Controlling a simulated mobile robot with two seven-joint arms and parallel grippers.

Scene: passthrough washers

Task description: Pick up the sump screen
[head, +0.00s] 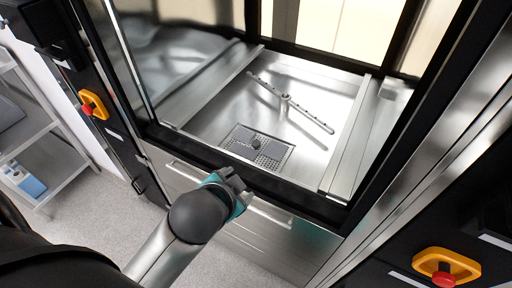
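The sump screen (273,157) is a rectangular perforated metal plate with a dark round knob in its middle. It lies in the floor of the open washer chamber (215,113), close to the front sill. My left gripper (235,178) is outside the chamber, in front of and below the black front sill, apart from the screen. It is small and dark here, and its fingers are too unclear to show whether they are open or shut. My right gripper is not in view.
A long spray arm (305,115) stands on a hub behind the screen. Black door frame posts and metal side rails bound the opening. Red emergency buttons (87,109) (443,279) sit on either side. A shelf cart (62,147) stands at the left.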

